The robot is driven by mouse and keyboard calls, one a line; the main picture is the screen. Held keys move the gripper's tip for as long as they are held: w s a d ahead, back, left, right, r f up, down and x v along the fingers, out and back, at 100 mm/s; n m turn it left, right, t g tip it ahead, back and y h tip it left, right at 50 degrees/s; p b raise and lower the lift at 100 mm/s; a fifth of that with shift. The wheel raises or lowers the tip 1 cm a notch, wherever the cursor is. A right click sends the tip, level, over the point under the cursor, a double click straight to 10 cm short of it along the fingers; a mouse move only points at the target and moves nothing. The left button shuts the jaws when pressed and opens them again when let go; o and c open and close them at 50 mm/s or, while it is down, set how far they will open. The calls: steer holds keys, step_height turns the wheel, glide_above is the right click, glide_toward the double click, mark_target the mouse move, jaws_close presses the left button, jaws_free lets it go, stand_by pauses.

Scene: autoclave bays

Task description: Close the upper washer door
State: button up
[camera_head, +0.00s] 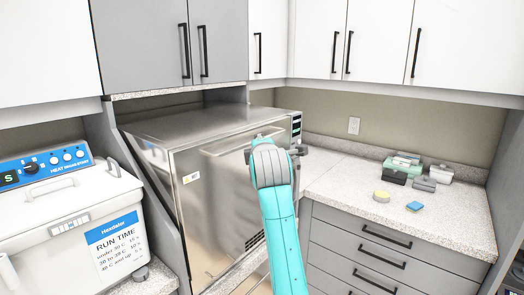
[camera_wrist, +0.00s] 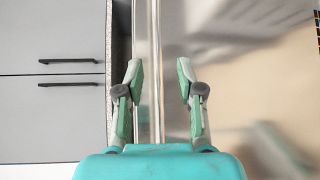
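The upper washer is a brushed steel box (camera_head: 200,125) standing on the counter in a bay, in the middle of the head view. Its steel front door (camera_head: 208,205) faces me, partly covered by my teal arm. I cannot tell from this view whether the door is fully against the body. In the wrist view, my gripper (camera_wrist: 159,70) is open, its two green-padded fingers apart. A vertical steel strip (camera_wrist: 147,40) runs between them, nearer the left finger; I see no clear contact. A broad reflective steel face (camera_wrist: 220,70) lies to its right. In the head view the fingers are mostly hidden behind my wrist.
Cabinets hang above.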

steer(key=shift+s+d+r, duration=0.1)
steer(key=shift+s+d, duration=0.05)
steer(key=shift+s, duration=0.75)
steer(key=shift+s+d+r, duration=0.1)
steer(key=shift+s, duration=0.75)
steer(key=shift+s+d+r, duration=0.1)
steer(key=shift+s+d, duration=0.05)
steer(key=shift+s, duration=0.75)
